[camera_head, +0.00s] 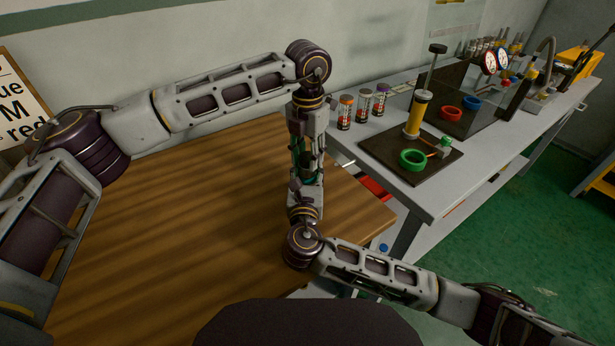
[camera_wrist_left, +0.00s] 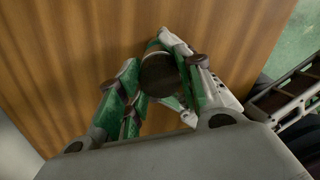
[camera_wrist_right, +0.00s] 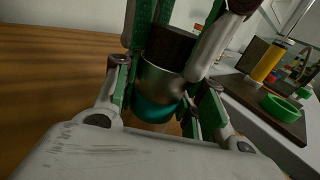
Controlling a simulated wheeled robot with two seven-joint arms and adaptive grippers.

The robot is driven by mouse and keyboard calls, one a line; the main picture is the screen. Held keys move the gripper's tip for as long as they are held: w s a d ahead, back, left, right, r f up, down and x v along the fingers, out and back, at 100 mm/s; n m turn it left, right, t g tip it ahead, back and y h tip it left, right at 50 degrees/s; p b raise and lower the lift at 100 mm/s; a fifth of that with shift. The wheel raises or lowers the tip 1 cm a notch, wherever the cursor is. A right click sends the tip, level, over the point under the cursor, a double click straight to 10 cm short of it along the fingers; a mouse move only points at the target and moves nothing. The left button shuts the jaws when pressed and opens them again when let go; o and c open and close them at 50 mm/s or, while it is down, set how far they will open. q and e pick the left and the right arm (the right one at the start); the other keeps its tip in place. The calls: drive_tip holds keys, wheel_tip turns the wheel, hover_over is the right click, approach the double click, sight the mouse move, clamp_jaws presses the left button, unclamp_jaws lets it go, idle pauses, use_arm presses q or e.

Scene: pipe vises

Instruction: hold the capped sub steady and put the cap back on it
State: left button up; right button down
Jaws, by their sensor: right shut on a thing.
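The sub is a short upright cylinder. In the right wrist view it has a silver body (camera_wrist_right: 160,80), a dark top part that looks like the cap (camera_wrist_right: 170,46), and a teal lower end (camera_wrist_right: 158,108). The dark round top (camera_wrist_left: 158,74) also shows from above in the left wrist view. My right gripper (camera_head: 305,200) is shut on the sub from below. My left gripper (camera_head: 305,150) points down, its fingers on both sides of the dark top. I cannot tell whether they press on it. In the head view the grippers largely hide the parts.
A wooden table (camera_head: 200,210) lies clear beneath my arms. To the right, a grey bench (camera_head: 440,203) carries a dark board (camera_head: 380,150) with a green ring (camera_head: 412,159) and a yellow cylinder (camera_head: 417,112). Several small canisters (camera_head: 362,104) stand behind it.

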use_arm(q)
drive_tip(key=o, duration=0.4)
drive_tip(key=shift+r, duration=0.1)
drive_tip(key=shift+r, duration=5.9)
use_arm(e)
drive_tip(key=c, duration=0.8)
unclamp_jaws()
drive_tip(key=shift+s, duration=0.1)
drive_tip(key=shift+s+a, duration=0.15)
drive_tip(key=shift+s, duration=2.8)
drive_tip(key=shift+s+a, duration=0.15)
drive_tip(key=shift+s, duration=2.8)
